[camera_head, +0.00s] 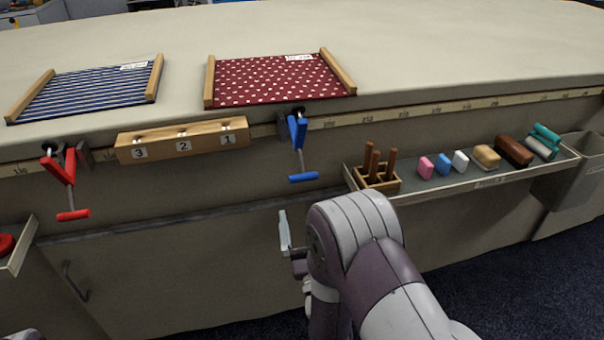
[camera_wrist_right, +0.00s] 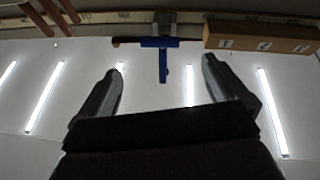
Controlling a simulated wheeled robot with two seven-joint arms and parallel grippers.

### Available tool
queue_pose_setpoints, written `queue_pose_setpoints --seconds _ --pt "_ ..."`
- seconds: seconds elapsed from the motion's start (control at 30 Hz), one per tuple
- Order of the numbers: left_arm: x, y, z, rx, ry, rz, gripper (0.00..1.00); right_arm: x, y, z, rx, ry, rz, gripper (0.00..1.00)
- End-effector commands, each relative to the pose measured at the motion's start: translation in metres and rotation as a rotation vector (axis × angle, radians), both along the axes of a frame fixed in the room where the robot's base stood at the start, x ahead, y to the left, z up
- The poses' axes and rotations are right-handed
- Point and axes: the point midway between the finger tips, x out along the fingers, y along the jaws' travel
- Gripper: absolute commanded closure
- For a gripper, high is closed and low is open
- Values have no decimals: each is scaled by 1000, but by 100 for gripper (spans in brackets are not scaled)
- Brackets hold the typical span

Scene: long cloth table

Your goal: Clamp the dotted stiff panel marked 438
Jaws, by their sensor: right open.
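The dotted panel (camera_head: 272,80) is dark red with white dots and wooden side bars. It lies on the table near the front edge, with a white label (camera_head: 299,57) too small to read. A blue clamp (camera_head: 298,132) hangs at the table edge in front of it, its handle (camera_head: 303,177) pointing down. My right gripper (camera_head: 284,232) is below the blue clamp, apart from it. In the right wrist view, the open empty fingers (camera_wrist_right: 160,90) point up, with the blue clamp (camera_wrist_right: 160,42) beyond and between them.
A blue striped panel (camera_head: 85,88) lies to the left, with a red clamp (camera_head: 65,180) at the edge below it. A numbered wooden block (camera_head: 182,141) sits between the clamps. A tray (camera_head: 462,182) with erasers and brushes juts out at right.

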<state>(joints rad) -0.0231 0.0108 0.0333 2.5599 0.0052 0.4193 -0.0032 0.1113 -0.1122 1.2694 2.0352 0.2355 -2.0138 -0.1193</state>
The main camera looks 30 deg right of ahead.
Motion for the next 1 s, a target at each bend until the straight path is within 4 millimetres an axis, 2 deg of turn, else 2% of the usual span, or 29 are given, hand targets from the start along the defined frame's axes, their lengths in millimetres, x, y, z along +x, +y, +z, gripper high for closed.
queue_pose_setpoints --seconds 0.03,0.2,0.4,0.6,0.87,0.97,1.0 --pt "0 0 5 0 -1 0 0 10 -4 6 1 -1 -2 0" --pt "0 0 -1 0 0 0 0 48 -18 20 0 -2 -2 0" --pt "0 0 -5 0 0 0 0 79 -28 33 -1 2 -1 0" --pt "0 0 -6 0 0 0 0 92 -32 39 -1 4 1 0" --pt "0 0 -6 0 0 0 0 93 -33 40 0 4 1 0" --pt "0 0 -6 0 0 0 0 93 -33 40 0 4 1 29" --pt "0 0 -6 0 0 0 0 93 -33 40 0 4 1 42"
